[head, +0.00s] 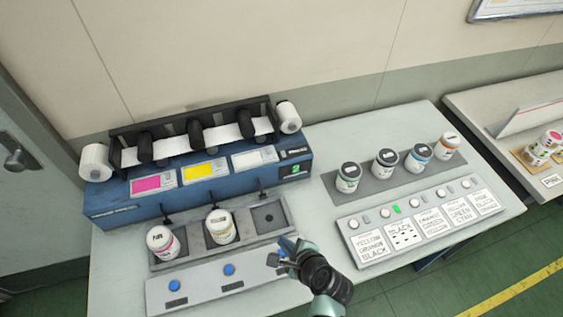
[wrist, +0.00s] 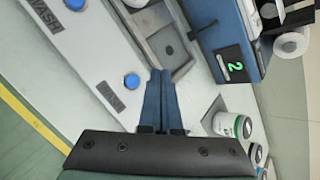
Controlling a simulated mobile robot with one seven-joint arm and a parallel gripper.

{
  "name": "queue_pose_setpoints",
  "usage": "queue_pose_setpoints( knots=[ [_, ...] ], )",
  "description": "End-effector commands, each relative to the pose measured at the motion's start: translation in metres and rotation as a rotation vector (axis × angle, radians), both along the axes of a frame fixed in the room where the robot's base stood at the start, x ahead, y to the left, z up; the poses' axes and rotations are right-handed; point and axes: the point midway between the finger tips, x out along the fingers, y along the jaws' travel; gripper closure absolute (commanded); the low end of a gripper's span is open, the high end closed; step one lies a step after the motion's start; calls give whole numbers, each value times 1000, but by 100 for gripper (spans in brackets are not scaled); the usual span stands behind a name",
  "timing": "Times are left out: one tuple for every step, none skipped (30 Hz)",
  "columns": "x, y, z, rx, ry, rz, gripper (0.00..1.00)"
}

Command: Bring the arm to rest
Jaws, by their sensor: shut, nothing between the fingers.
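My gripper (head: 283,252) is at the front middle of the table in the head view, over the right end of the grey button panel. In the wrist view its two blue fingers (wrist: 160,100) are together with nothing between them. It appears to be above the panel and apart from the jars. The black wrist of my arm reaches in from the bottom of the head view.
Two jars (head: 162,242) (head: 220,226) sit in the tray (head: 270,217), whose right slot is empty. Several jars stand on a grey mat (head: 376,186) behind a label panel (head: 420,222). A door is left.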

Motion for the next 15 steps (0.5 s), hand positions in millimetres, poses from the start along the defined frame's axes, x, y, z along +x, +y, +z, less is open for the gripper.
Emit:
queue_pose_setpoints(
  knots=[
    [0,0,0,0,0,0,100],
    [0,0,0,0,0,0,100],
    [0,0,0,0,0,0,100],
    [0,0,0,0,0,0,100],
    [1,0,1,-3,-4,2,100],
    [4,-1,5,-14,-16,7,100],
    [8,-2,10,-27,-31,15,100],
    [14,-3,17,-47,-53,26,100],
    [24,-5,29,-81,-91,44,100],
    [33,-7,42,-119,-128,63,100],
    [42,-9,56,-159,-169,83,100],
    [57,-11,79,-225,-234,112,100],
    [67,-13,98,-277,-287,134,100],
    [78,-14,118,-336,-340,157,100],
    [91,-16,147,-415,-413,184,100]
  ],
)
